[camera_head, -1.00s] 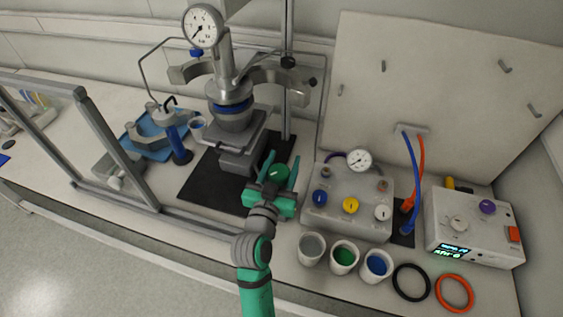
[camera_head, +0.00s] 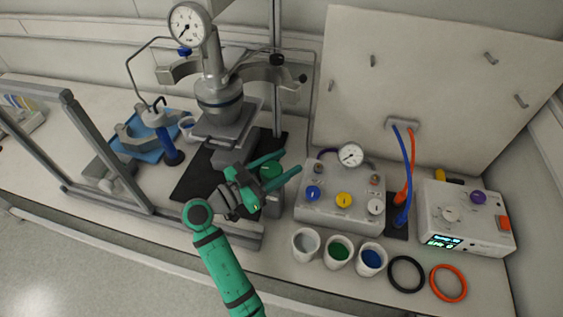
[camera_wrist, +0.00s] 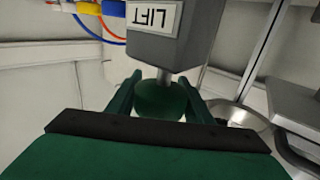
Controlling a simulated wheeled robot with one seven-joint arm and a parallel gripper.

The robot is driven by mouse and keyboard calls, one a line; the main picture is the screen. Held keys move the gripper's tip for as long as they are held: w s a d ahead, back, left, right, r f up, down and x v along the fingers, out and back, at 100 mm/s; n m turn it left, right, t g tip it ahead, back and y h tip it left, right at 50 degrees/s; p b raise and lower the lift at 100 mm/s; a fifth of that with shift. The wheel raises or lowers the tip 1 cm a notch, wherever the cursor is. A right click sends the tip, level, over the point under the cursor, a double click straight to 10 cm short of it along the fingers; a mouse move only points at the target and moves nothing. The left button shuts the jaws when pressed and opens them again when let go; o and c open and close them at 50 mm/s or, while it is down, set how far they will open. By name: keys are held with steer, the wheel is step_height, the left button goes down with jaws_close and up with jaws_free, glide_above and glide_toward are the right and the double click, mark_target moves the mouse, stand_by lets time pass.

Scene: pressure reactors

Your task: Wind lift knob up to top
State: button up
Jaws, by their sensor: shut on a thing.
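In the wrist view the knob (camera_wrist: 160,101) sits on a short shaft below a grey housing with a white LIFT label (camera_wrist: 153,17). My gripper (camera_head: 284,163) has its two green fingers on either side of the knob, shut on it; they also show in the wrist view (camera_wrist: 161,80). The lift platform (camera_head: 240,126) is under the metal reactor vessel (camera_head: 218,92). Any gap between vessel and platform cannot be made out.
A control box (camera_head: 335,213) with coloured knobs is right of my gripper. Several white cups, including one with green contents (camera_head: 339,250), stand in front of it. A grey frame (camera_head: 110,150) stands at left. A pressure gauge (camera_head: 188,24) tops the reactor.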

mark_target(262, 176)
steer(key=shift+s+d+f+m+g+h, duration=0.1)
steer(key=shift+s+m+g+h, duration=0.05)
steer(key=shift+m+g+h, duration=0.55)
steer(key=shift+g, duration=0.3)
steer(key=o, duration=1)
steer(key=shift+d, duration=0.1)
steer(key=shift+o, duration=0.2)
steer(key=shift+s+a, duration=0.25)
steer(key=shift+a, duration=0.3)
steer(key=v, duration=0.9)
steer(key=shift+s+a, duration=0.25)
steer(key=shift+a, duration=0.05)
